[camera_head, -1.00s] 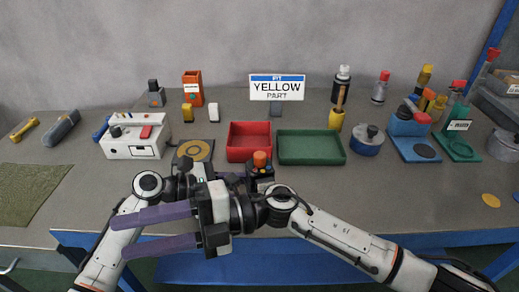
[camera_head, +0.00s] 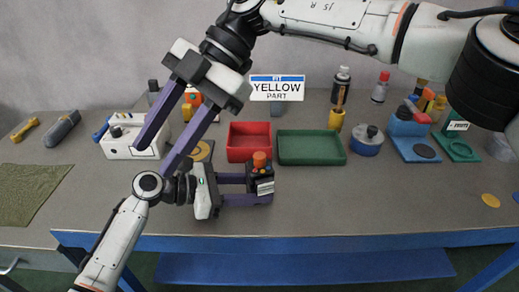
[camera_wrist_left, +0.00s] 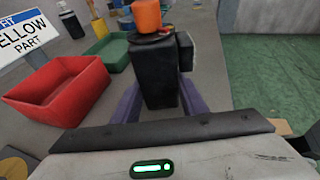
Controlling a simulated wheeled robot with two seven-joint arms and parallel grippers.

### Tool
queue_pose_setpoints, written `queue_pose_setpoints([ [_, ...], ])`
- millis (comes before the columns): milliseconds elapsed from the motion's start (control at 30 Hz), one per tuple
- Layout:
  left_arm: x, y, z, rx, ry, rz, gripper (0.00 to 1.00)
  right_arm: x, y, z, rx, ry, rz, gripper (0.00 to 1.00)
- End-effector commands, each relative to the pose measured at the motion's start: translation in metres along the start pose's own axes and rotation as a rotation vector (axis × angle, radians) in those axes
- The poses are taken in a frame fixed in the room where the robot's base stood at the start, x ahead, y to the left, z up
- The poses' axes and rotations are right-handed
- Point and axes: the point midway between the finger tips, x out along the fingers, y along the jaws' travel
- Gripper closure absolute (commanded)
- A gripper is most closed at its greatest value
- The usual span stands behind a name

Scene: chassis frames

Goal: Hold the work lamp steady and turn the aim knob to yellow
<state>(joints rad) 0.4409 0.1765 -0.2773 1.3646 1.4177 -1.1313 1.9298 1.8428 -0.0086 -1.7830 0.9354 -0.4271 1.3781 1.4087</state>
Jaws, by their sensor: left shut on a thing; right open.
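The work lamp, a small black block (camera_head: 262,171) with an orange knob (camera_head: 259,159) on top and a pale label on its side, stands near the front middle of the bench. It also shows in the left wrist view as a black body (camera_wrist_left: 155,72) under an orange cap (camera_wrist_left: 147,15). My left gripper (camera_head: 266,189) is shut on the lamp body, one purple finger on each side. My right gripper (camera_head: 155,157) is open and empty, raised to the left of the lamp, its fingers pointing down-left. Which colour the knob points to is too small to tell.
A red tray (camera_head: 249,154) and a green tray (camera_head: 312,161) sit behind the lamp. A sign reading FIT YELLOW PART (camera_head: 277,88) stands at the back. A white box (camera_head: 135,150) lies left, beyond my right fingers.

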Motion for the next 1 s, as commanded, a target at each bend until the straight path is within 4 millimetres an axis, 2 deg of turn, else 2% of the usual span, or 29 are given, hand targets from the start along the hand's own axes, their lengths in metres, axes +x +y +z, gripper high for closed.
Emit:
queue_pose_setpoints([
  [100,0.0,0.0,0.001,0.001,-0.002,0.001,0.73,-0.026,-0.007,0.041,-0.036,-0.224,-0.071,0.59],
  [233,0.0,0.0,0.001,0.001,-0.001,0.001,0.73,-0.067,-0.018,0.081,-0.044,-0.462,-0.156,0.59],
  [400,0.0,0.0,0.001,0.001,-0.002,0.0,0.73,-0.119,-0.03,0.109,-0.02,-0.689,-0.241,0.59],
  [500,0.0,0.0,0.001,0.001,-0.002,0.0,0.73,-0.134,-0.034,0.116,-0.007,-0.75,-0.266,0.59],
  [667,0.0,0.0,0.001,0.001,-0.002,0.0,0.73,-0.131,-0.04,0.127,-0.003,-0.772,-0.278,0.59],
  [1000,0.0,0.0,0.001,0.001,-0.002,0.0,0.73,-0.085,-0.055,0.172,-0.003,-0.768,-0.276,0.59],
])
